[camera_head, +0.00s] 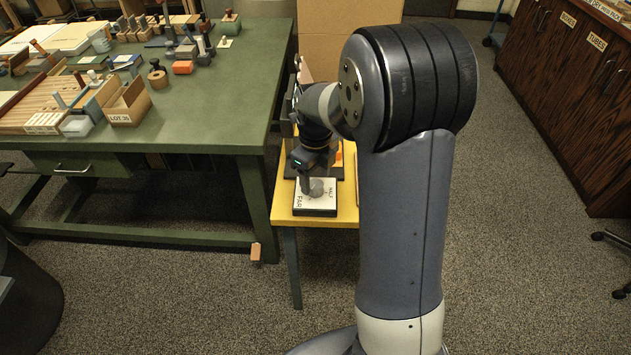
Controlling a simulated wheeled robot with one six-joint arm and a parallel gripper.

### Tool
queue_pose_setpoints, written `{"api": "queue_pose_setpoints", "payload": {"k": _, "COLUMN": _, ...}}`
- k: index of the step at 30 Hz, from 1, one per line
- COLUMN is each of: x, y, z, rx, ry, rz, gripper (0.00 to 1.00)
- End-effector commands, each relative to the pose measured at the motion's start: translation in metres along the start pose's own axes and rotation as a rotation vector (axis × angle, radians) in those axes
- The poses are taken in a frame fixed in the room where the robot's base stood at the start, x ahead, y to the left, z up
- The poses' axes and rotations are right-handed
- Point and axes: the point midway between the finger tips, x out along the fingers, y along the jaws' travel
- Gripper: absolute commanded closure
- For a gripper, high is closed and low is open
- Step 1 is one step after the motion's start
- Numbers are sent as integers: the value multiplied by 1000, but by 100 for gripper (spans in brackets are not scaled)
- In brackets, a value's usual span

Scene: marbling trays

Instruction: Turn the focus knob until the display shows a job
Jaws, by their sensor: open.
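A small white-topped panel box (322,208) lies on the yellow table, with the words HALF and FAR printed on its top. A grey round knob (319,188) stands on this panel. My gripper (307,187) points down at the knob's left side, its fingers open. It is too small to tell whether the fingers touch the knob. My arm covers the area behind and right of the panel. I cannot make out a display or what it shows.
The yellow table (282,213) is small, with dark equipment and an orange piece (338,159) behind the panel. A large green workbench (190,131) with several tools and boxes stands close on the left.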

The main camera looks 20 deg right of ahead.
Motion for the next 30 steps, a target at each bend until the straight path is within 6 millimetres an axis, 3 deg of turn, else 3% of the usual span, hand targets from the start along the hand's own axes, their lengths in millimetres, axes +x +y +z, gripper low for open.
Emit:
{"api": "queue_pose_setpoints", "payload": {"k": 4, "x": 14, "y": 0, "z": 0, "rx": 0, "ry": 1, "rz": 1, "gripper": 43}}
{"api": "queue_pose_setpoints", "payload": {"k": 14, "x": 17, "y": 0, "z": 0, "rx": 0, "ry": 0, "rz": 0, "gripper": 43}}
{"api": "queue_pose_setpoints", "payload": {"k": 30, "x": 17, "y": 0, "z": 0, "rx": 0, "ry": 0, "rz": 0, "gripper": 86}}
